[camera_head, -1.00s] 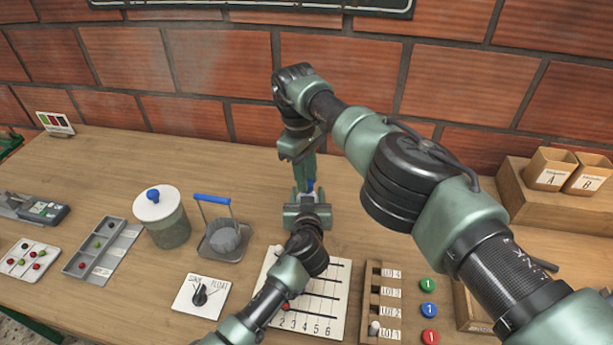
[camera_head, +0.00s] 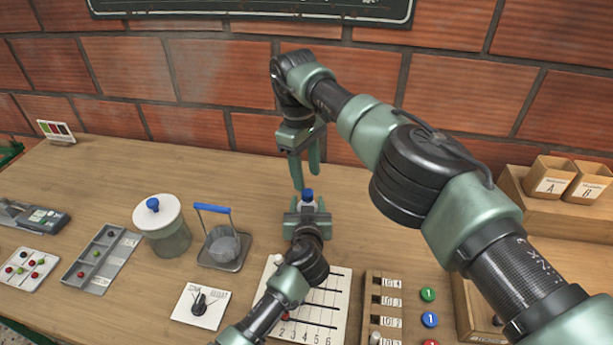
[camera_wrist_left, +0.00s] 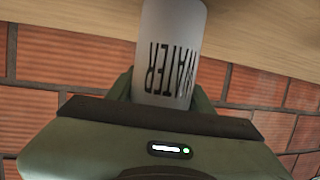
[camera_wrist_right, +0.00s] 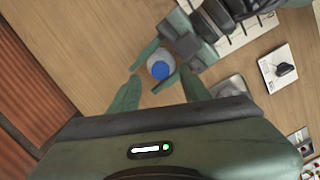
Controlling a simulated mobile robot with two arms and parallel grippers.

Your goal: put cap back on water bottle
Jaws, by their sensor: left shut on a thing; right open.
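The white water bottle (camera_head: 309,206) stands upright in my left gripper (camera_head: 306,213), which is shut on it. In the left wrist view the bottle (camera_wrist_left: 170,45) shows its dark WATER lettering between the fingers. The blue cap (camera_head: 308,194) is at the bottle's top; in the right wrist view the cap (camera_wrist_right: 160,70) looks centred over the bottle's pale rim. Whether it is seated fully I cannot tell. My right gripper (camera_head: 306,174) is open and empty, pointing down just above the cap, fingers apart from it.
A lidded jar (camera_head: 165,228) and a blue-handled basket (camera_head: 223,246) stand to the left. A numbered board (camera_head: 325,300), a dial card (camera_head: 201,306) and a slotted wooden rack (camera_head: 385,310) lie in front. Wooden cups (camera_head: 549,176) stand at right. The table behind the bottle is clear.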

